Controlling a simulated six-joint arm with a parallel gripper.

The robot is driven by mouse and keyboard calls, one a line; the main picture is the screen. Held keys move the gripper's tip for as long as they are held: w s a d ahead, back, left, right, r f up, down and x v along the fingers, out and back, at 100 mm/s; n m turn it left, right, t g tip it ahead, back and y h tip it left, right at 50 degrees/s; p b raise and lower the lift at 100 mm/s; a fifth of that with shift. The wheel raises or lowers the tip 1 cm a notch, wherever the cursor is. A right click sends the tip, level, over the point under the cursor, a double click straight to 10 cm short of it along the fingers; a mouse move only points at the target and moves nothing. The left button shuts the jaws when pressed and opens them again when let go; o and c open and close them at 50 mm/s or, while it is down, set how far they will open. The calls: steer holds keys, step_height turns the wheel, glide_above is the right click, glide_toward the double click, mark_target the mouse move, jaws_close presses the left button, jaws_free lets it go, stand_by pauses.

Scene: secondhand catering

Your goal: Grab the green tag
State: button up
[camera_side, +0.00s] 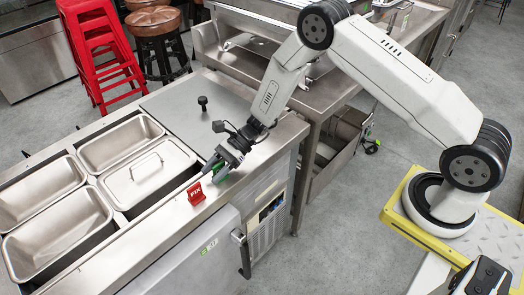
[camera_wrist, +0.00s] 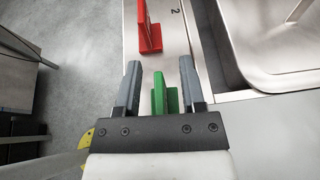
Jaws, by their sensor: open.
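The green tag (camera_wrist: 159,96) stands upright on the steel counter edge in the wrist view. In the side view only part of the green tag (camera_side: 219,174) shows, behind my gripper's fingers. My gripper (camera_wrist: 159,82) is open, with one finger on each side of the green tag and a gap to both. In the side view my gripper (camera_side: 217,170) is low over the counter rim. The lower part of the green tag is hidden by the gripper body in the wrist view.
A red tag (camera_side: 196,194) marked "FIX" stands close by on the same rim; it also shows in the wrist view (camera_wrist: 148,30). A lidded steel pan (camera_side: 150,178) and open pans lie to the left. A black knob (camera_side: 203,101) sits on the flat lid behind.

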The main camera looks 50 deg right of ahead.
jaws_close()
steer(key=shift+r, duration=0.25)
steer(key=shift+r, duration=0.9)
steer(key=s+d+r, duration=0.4)
steer(key=s+r, duration=0.6)
steer(key=s, duration=0.3)
steer(key=shift+s+r, duration=0.2)
steer(key=shift+r, duration=0.2)
